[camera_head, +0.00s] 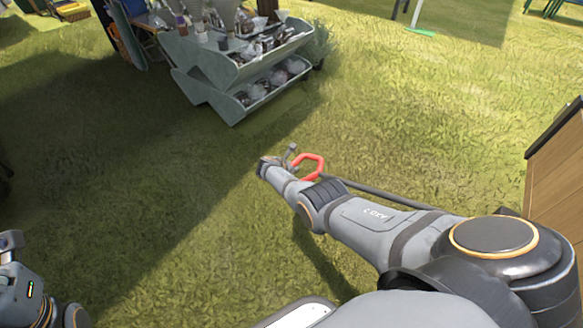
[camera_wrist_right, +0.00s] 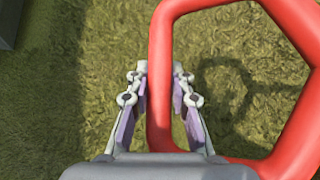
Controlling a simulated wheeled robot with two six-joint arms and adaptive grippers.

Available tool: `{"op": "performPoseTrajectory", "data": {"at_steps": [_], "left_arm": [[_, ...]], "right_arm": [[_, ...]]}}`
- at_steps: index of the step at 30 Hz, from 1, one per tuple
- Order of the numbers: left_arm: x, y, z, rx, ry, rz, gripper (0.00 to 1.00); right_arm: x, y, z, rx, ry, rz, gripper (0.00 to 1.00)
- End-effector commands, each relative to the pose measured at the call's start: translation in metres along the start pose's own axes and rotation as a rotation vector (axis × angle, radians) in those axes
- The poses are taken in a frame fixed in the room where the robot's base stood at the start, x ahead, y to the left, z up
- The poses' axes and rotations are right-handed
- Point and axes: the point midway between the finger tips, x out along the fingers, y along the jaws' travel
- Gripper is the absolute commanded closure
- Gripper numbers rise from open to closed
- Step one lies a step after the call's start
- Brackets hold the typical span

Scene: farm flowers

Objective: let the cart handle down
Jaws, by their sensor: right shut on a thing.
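The cart handle is a red angular loop (camera_head: 321,170) at the end of a dark bar (camera_head: 375,192) that runs off to the right behind my right arm. My right gripper (camera_head: 291,155) is at the loop. In the right wrist view the loop (camera_wrist_right: 181,8) is large, and its left side passes between the fingers of my right gripper (camera_wrist_right: 159,82), which are shut on it. The loop is raised above the grass, with its shadow below. My left gripper (camera_head: 10,242) is at the lower left edge, partly cut off, with its fingers unclear. The cart body cannot be identified surely.
A grey-green two-tier display stand (camera_head: 235,75) with wrapped items and cups stands at the top. A wooden panel (camera_head: 560,165) with a dark top edge is at the right edge. Open grass (camera_head: 130,190) lies in the middle and left.

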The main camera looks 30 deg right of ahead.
Motion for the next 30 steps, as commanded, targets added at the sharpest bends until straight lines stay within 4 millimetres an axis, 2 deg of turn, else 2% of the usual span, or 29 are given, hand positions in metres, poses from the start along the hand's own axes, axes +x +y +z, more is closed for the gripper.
{"op": "performPoseTrajectory", "data": {"at_steps": [1, 8, 9, 14, 30], "left_arm": [[0.0005, -0.0002, 0.0, 0.0, 0.0, -0.001, 1.0], [0.0006, -0.0004, -0.0001, 0.0, 0.001, -0.002, 1.0], [0.0006, -0.0004, -0.0001, 0.0, 0.001, -0.002, 1.0], [0.0005, -0.0005, -0.0001, 0.0, 0.001, -0.002, 1.0], [0.0001, -0.0003, -0.0002, 0.0, 0.002, -0.002, 1.0]], "right_arm": [[0.0027, -0.0075, 0.0002, -0.003, -0.003, -0.019, 1.0], [0.0026, -0.0074, 0.0003, -0.003, -0.003, -0.018, 1.0], [0.0026, -0.0073, 0.0004, -0.003, -0.003, -0.018, 0.77], [0.0019, -0.0055, 0.0009, -0.002, -0.003, -0.015, 0.55], [-0.0004, -0.0003, 0.0002, 0.0, -0.001, -0.003, 0.55]]}}
